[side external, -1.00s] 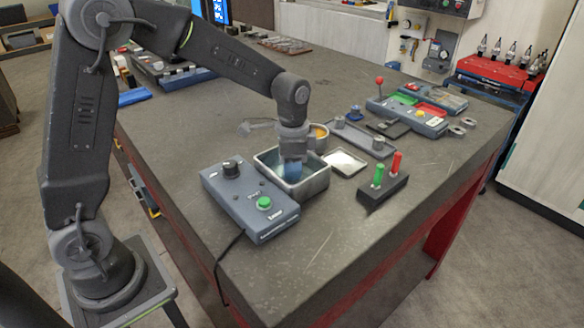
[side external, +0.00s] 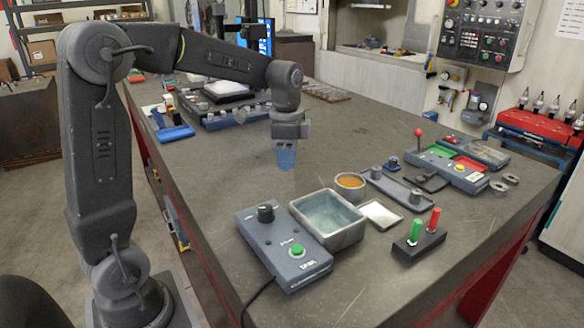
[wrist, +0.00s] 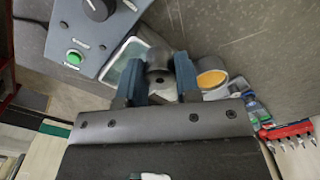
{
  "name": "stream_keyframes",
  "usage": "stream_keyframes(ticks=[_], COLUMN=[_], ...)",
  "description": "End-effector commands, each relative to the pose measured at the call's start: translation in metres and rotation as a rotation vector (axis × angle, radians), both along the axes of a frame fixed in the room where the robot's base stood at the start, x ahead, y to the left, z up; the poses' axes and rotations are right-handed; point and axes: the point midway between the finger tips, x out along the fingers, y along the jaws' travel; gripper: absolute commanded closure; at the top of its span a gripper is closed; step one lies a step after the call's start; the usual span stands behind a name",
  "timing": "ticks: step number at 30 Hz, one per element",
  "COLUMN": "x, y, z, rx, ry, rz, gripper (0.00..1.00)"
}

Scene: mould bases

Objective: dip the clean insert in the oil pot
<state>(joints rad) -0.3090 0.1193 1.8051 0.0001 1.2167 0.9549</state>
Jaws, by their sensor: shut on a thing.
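My gripper (side external: 285,155) is raised above the table, behind and left of the oil pot and clear of it. Its blue fingers, also in the wrist view (wrist: 160,82), are shut on a grey, rounded metal insert (wrist: 159,60). The insert is hidden behind the fingers in the side view. The oil pot (side external: 350,182) is a small round grey cup with amber liquid. It shows just right of the fingers in the wrist view (wrist: 211,76).
A rectangular metal bath (side external: 328,218) with clear liquid stands in front of the oil pot, beside a control box (side external: 284,246) with a green button. A white pad (side external: 380,214), a grey tray (side external: 398,190) and a red-and-green peg block (side external: 418,246) lie to the right. Bare table surrounds the gripper.

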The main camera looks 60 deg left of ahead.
Motion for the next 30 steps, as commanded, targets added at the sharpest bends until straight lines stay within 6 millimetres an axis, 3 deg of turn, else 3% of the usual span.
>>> stream_keyframes(ticks=[9, 15, 21, 30], x=[0.097, 0.148, 0.174, 0.18], y=[-0.004, -0.014, -0.022, -0.024], z=[-0.002, -0.014, -0.023, -0.033], rx=[0.0, -0.001, 0.0, 0.001], ry=[0.001, 0.001, -0.001, -0.001], rz=[-0.004, -0.002, -0.001, 0.001], gripper=[0.97, 0.97, 0.97, 0.97])
